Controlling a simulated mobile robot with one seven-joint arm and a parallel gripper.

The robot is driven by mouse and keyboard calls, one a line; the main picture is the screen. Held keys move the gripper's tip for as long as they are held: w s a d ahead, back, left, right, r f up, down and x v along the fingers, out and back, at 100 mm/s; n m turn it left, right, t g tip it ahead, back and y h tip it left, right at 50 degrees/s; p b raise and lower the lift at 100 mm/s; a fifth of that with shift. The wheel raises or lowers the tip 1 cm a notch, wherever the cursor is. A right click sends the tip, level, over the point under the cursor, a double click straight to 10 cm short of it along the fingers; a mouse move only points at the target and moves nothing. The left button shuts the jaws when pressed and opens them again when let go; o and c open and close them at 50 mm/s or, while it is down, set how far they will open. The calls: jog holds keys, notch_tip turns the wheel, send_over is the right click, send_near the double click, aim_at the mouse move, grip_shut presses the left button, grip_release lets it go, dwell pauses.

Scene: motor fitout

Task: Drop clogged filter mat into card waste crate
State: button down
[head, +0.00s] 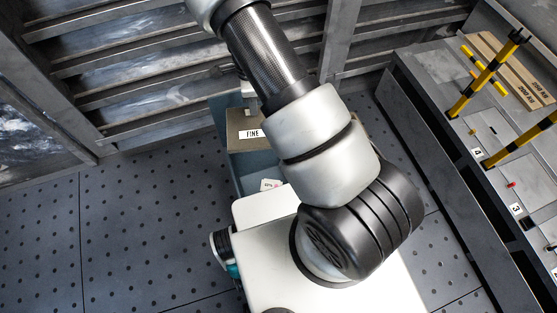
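A flat grey-brown piece with a white label reading "FINE" (240,118) shows left of my arm. It may be the filter mat, but I cannot tell whether it is clogged. It is over or in a blue-grey open container (238,168), which may be the card waste crate. A small light-grey part at the piece's upper edge looks like the end of my gripper (250,103). My arm hides most of it, so its fingers and any grip on the piece cannot be made out.
A grey bench (440,125) with yellow-black posts (485,75) and numbered spots stands at right. Metal slatted racking (140,75) lines the back. The dotted floor (130,240) at left is clear.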

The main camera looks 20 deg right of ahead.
jog(key=s+d+f+m+b, duration=0.2)
jog(key=f+m, duration=0.3)
jog(key=f, duration=0.6)
jog(key=s+d+f+m+b, duration=0.1)
jog(key=f+m+b, duration=0.4)
jog(key=f, duration=0.6)
jog(key=s+d+f+m+b, duration=0.2)
jog(key=d+f+m+b, duration=0.1)
jog(key=f, duration=0.8)
jog(key=m+b, duration=0.1)
jog(key=m, duration=0.1)
jog(key=shift+s+d+m, duration=0.2)
jog(key=shift+s+m, duration=0.1)
jog(key=shift+s, duration=0.05)
jog(key=c, duration=1.9)
grip_release()
jog(key=shift+r, duration=0.15)
notch_tip(320, 180, up, 17)
jog(key=p, duration=0.4)
jog(key=shift+r+p, duration=0.15)
jog(key=shift+p, duration=0.25)
